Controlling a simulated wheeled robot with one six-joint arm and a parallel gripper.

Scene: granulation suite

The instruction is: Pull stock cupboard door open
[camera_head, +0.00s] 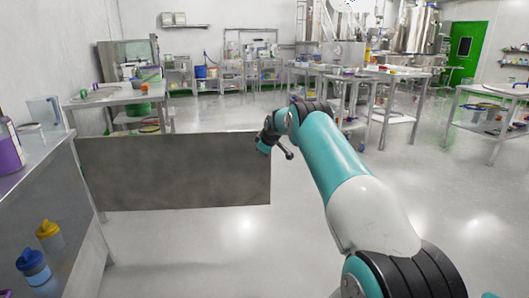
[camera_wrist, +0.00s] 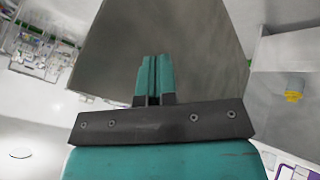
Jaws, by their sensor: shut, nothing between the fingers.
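The stock cupboard (camera_head: 50,178) stands at the left of the head view, with its interior showing. Its grey door (camera_head: 170,172) stands wide open, reaching out from the cupboard's far end across the floor. My gripper (camera_head: 263,149) is at the upper part of the door's free edge. In the wrist view my gripper (camera_wrist: 153,80) has its teal fingers shut together and empty, pointing towards the flat grey door (camera_wrist: 165,35). I cannot tell whether the fingertips touch the door. No door handle can be made out with certainty.
A yellow-capped bottle (camera_head: 48,234) and a blue-capped bottle (camera_head: 33,266) stand inside the cupboard. A jug (camera_head: 44,111) is on its top. A steel table (camera_head: 118,97) stands behind the door. The floor (camera_head: 235,248) in front of the door is clear.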

